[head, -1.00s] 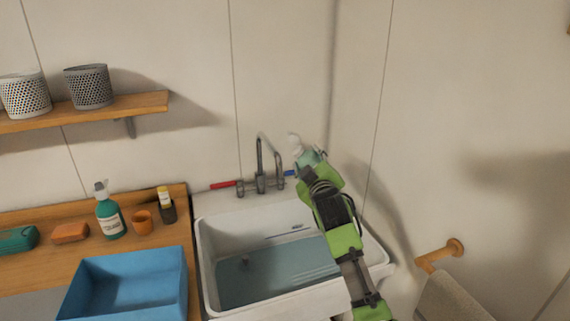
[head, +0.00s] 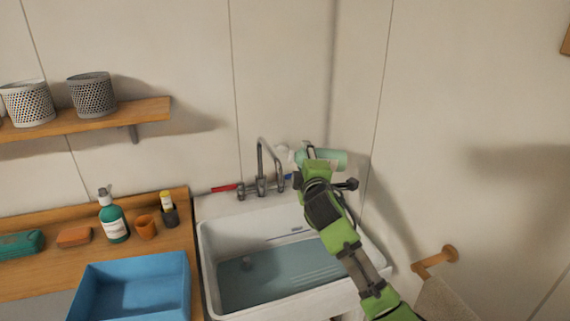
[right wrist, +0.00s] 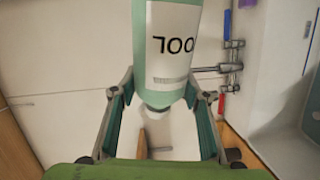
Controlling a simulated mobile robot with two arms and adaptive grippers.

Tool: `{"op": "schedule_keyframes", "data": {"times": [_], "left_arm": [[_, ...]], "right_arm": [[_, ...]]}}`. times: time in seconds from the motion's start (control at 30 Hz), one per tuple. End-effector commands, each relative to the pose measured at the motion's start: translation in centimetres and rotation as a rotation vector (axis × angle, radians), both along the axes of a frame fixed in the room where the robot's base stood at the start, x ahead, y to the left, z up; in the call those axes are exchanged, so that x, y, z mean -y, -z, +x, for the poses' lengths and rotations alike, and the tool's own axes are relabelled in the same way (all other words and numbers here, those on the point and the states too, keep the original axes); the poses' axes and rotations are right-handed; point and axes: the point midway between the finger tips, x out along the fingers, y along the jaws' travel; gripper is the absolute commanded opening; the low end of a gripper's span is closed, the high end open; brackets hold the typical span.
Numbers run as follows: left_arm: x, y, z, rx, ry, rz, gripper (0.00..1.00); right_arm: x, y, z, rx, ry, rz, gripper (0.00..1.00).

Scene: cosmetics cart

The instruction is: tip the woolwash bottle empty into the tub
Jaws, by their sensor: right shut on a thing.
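The woolwash bottle (head: 334,159) is pale green with a white end. In the head view it lies nearly level, its white end to the left near the tap, above the tub's back right corner. In the right wrist view the bottle (right wrist: 168,45) shows a white label with part of a word. My right gripper (head: 312,163) is shut on it; its fingers (right wrist: 163,98) flank the bottle. The white tub (head: 207,262) below holds bluish water. I see no liquid leaving the bottle. My left gripper is out of view.
A grey tap (head: 262,165) with a red lever (head: 224,188) stands at the tub's back, close to the bottle. A towel rail (head: 436,261) is at right.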

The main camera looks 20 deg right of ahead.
Motion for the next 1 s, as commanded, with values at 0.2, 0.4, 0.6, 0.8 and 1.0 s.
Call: {"op": "schedule_keyframes", "data": {"times": [0.2, 0.4, 0.6, 0.8, 1.0], "left_arm": [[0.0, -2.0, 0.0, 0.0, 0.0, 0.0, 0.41], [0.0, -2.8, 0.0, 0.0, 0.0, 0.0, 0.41], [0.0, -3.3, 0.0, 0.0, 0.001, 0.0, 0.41], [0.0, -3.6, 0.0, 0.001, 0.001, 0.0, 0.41], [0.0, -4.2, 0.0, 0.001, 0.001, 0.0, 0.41]], "right_arm": [[0.1, -0.7, 0.0, -0.025, 0.002, -0.106, 0.19], [-0.1, -0.9, 0.1, -0.037, 0.0, -0.162, 0.19], [0.0, -1.0, 0.0, -0.045, 0.002, -0.198, 0.19], [-0.1, -1.1, 0.1, -0.052, 0.001, -0.224, 0.19], [-0.2, -1.3, 0.1, -0.059, 0.001, -0.256, 0.19]]}}
